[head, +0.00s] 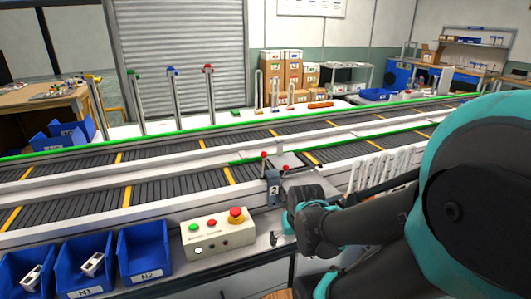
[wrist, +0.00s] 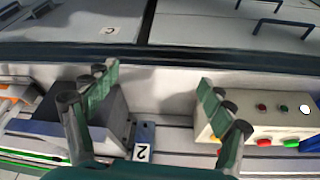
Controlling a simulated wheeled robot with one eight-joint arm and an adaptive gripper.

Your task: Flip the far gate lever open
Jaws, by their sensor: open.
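Two short levers with red knobs stand at the gate by the conveyors in the head view. The farther lever (head: 263,156) is upright beside the green bar (head: 242,161), and the nearer lever (head: 285,169) is close to its right. I cannot tell which gate each lever works. My gripper (head: 291,215) is low, in front of and to the right of the grey block labelled 2 (head: 273,188), apart from both levers. In the wrist view my gripper (wrist: 157,96) has its fingers spread and nothing between them. The label 2 plate (wrist: 144,140) shows below them; no red lever knob is clear there.
A button box (head: 217,232) sits left of my gripper, and also shows in the wrist view (wrist: 262,118). Blue bins (head: 144,254) stand at the front left. White racks (head: 372,172) lie to the right. Tall posts with coloured tops (head: 172,100) stand behind the conveyors.

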